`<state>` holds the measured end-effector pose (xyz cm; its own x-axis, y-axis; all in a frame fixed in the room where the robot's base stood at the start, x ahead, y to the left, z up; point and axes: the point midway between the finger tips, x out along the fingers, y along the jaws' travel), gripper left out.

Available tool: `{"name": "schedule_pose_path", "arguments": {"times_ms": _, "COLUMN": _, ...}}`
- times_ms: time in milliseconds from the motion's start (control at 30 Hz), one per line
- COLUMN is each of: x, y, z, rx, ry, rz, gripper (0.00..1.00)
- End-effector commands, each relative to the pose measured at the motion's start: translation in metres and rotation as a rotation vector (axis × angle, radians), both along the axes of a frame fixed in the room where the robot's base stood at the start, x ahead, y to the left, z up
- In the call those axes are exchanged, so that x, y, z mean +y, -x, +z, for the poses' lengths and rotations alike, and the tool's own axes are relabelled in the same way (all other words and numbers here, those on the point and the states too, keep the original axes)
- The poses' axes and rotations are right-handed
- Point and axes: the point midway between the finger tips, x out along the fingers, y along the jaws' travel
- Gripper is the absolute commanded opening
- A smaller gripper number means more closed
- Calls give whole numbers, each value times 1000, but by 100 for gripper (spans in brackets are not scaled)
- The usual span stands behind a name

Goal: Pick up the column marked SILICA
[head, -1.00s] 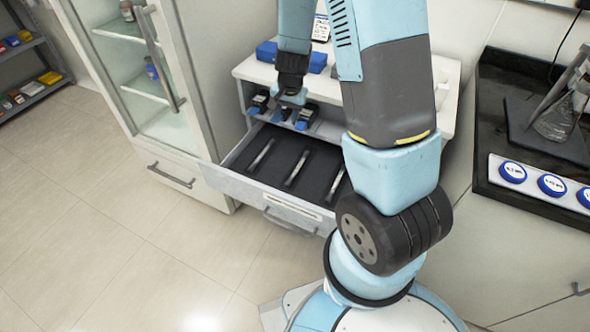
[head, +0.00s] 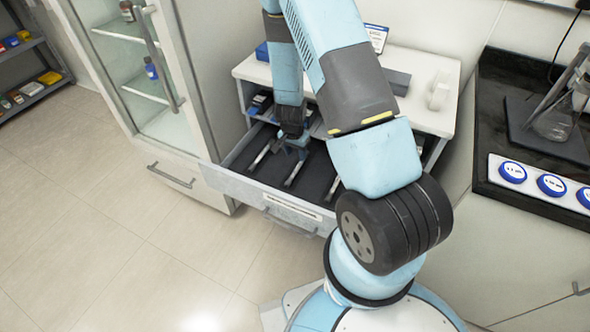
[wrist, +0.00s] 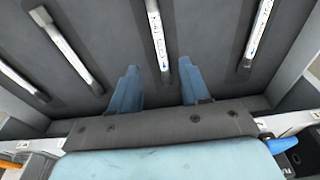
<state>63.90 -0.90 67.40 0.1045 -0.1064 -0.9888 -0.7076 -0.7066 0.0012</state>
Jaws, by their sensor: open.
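An open drawer (head: 238,188) with a dark lining holds several slim metal columns with white labels. In the wrist view one column (wrist: 157,38) lies just ahead of the gap between my fingers. Another column (wrist: 257,35) lies to its right, and two lie to its left, one nearer (wrist: 65,48) and one at the far left (wrist: 20,80). The label print is too small to read, so I cannot tell which is SILICA. My gripper (wrist: 158,70) is open and empty, with blue fingers; in the head view it hangs low over the drawer (head: 293,150).
A white bench (head: 425,112) with a shelf stands behind the drawer. A glass-door cabinet (head: 150,80) is at the left. The floor at the left is clear.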

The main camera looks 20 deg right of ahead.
Motion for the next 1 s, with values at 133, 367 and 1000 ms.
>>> {"name": "schedule_pose_path", "arguments": {"times_ms": 133, "x": -3, "y": -2, "z": -20, "rx": 1, "ry": 0, "rz": -1, "gripper": 46}}
{"name": "schedule_pose_path", "arguments": {"times_ms": 367, "x": -3, "y": -4, "z": -35, "rx": 1, "ry": -1, "rz": 0, "gripper": 46}}
{"name": "schedule_pose_path", "arguments": {"times_ms": 1000, "x": -9, "y": -9, "z": -86, "rx": 0, "ry": -1, "rz": 1, "gripper": 46}}
